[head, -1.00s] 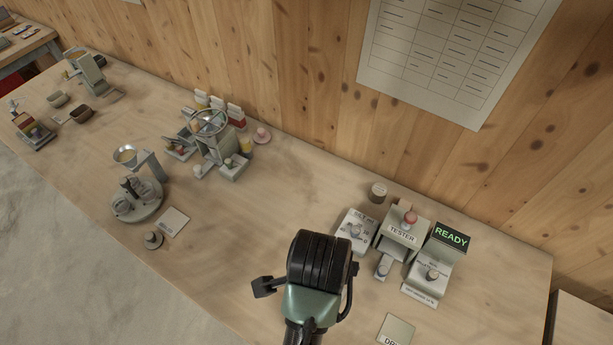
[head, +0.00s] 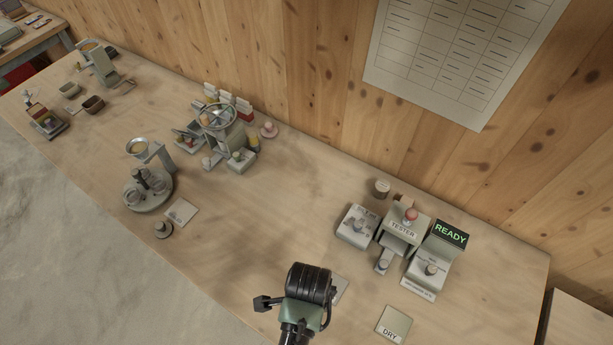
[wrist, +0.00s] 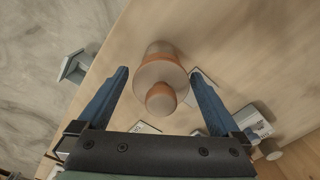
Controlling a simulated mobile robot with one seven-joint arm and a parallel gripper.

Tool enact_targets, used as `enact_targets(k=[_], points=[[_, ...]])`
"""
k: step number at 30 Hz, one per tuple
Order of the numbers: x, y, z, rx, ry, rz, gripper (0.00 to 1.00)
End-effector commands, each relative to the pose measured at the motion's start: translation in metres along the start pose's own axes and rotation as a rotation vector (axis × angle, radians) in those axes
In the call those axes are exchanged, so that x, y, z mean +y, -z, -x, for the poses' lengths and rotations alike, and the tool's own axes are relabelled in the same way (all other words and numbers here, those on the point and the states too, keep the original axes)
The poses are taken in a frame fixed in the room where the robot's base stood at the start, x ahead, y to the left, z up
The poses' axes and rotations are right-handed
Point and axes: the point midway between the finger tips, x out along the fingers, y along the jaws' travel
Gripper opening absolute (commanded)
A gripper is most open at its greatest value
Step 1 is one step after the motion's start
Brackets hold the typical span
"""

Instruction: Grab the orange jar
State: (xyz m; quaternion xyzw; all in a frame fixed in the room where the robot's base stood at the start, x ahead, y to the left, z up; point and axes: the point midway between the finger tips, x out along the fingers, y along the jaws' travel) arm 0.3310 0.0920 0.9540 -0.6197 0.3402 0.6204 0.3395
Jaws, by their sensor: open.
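In the wrist view, an orange jar (wrist: 163,50) with a paler wide top and a round knob stands at the upper middle. I see it from above. My gripper (wrist: 160,73) is open, with one blue finger to the left of the jar and one to the right. A gap shows between the jar and the left finger; the right fingertip looks close to its edge. I cannot tell how far below the fingertips the jar is. In the head view my arm's end covers that spot, and the jar and fingers are hidden.
In the head view, the tester (head: 403,231) and the unit with the READY screen (head: 450,236) stand right of my arm, with a DRY card (head: 394,324) in front. A round-based stand (head: 149,193) is to the left. The middle of the bench (head: 275,215) is clear.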

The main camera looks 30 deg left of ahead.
Motion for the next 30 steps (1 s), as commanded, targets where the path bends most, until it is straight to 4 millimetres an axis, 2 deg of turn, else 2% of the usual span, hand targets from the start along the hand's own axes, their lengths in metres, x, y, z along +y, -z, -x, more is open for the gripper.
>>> enact_targets(k=[6, 14, 30], points=[[0.0, 0.0, -0.021, 0.0, 0.0, 0.0, 1.0], [0.0, 0.0, -0.022, 0.0, 0.002, 0.0, 1.0], [0.0, 0.0, -0.022, 0.0, 0.002, 0.0, 0.04]])
